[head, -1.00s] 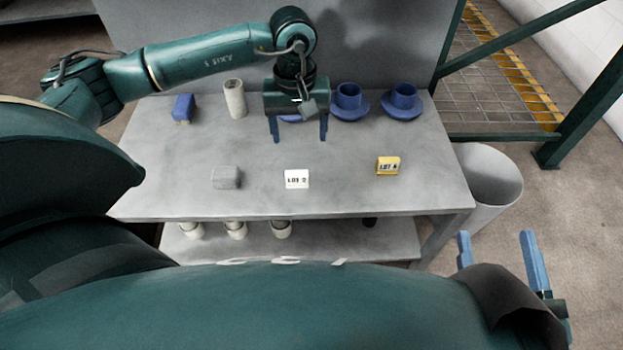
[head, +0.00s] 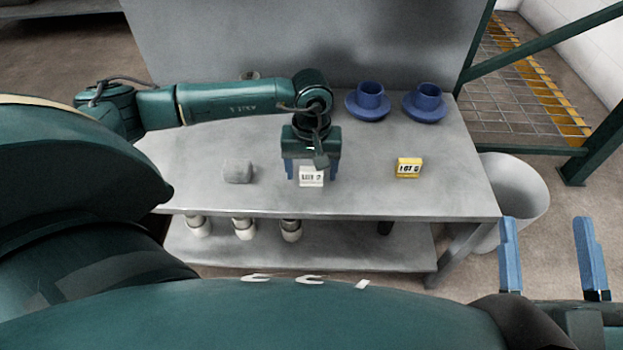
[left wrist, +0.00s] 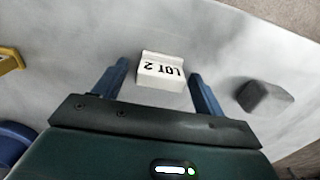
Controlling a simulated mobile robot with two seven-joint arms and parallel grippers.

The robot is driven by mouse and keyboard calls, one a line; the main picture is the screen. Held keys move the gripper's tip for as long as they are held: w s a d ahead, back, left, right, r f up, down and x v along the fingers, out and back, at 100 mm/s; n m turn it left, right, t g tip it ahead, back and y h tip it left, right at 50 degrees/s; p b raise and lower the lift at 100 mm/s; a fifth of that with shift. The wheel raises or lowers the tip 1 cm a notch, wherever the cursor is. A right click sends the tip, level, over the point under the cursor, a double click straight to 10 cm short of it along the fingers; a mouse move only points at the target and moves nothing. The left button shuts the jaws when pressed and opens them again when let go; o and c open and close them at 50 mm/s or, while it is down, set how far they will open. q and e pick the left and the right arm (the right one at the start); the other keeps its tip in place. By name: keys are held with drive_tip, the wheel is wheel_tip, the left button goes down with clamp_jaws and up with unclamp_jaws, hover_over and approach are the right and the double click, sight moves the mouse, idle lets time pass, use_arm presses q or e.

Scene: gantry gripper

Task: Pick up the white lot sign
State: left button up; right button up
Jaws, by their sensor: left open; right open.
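The white lot sign (head: 311,176) stands on the grey table near its front edge, with dark lettering. In the left wrist view the white lot sign (left wrist: 161,72) reads "LOT 2", upside down, and lies between the fingertips. My left gripper (head: 312,172) is open over the sign, one blue finger on each side. In the left wrist view my left gripper (left wrist: 158,78) shows a gap between each finger and the sign. My right gripper (head: 549,258) is open and empty at the lower right, away from the table.
A yellow lot sign (head: 408,168) stands to the right, and a grey block (head: 238,171) to the left. Two blue flanged parts (head: 369,100) (head: 425,103) sit at the back right. Several white cylinders (head: 244,229) stand on the lower shelf. A bin (head: 517,200) is right of the table.

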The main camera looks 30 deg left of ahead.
use_arm(q)
drive_tip(key=shift+f, duration=0.1)
drive_tip(key=c, duration=1)
